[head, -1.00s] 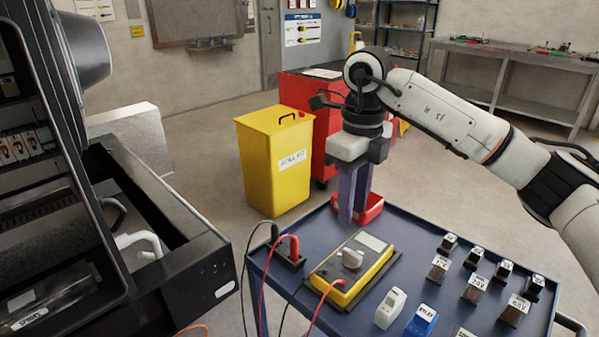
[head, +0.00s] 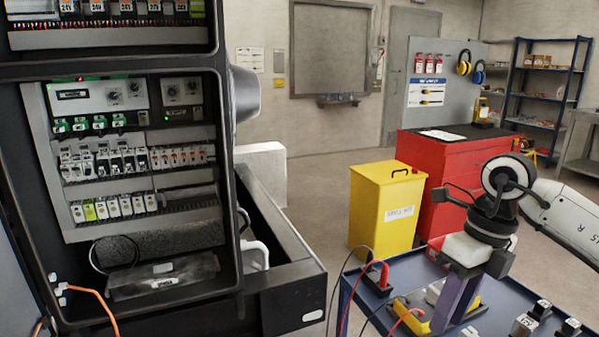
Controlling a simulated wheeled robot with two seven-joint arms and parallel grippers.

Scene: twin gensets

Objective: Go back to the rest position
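My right gripper (head: 450,318) hangs fingers-down over the blue cart (head: 515,277) at the lower right. Its purple fingers overlap in this view, so the gap between them cannot be judged. I see nothing held in them, but the tips are near the bottom of the view. Behind them on the cart lies a yellow multimeter (head: 408,303), partly hidden by the fingers. My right arm comes in from the right edge. My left gripper is not in view.
An open electrical cabinet (head: 232,200) with breaker rows fills the left. A dark ledge (head: 290,262) juts out beside the cart. A yellow bin (head: 380,215) and a red tool cabinet (head: 450,160) stand behind. Small labelled blocks (head: 540,310) sit on the cart's right.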

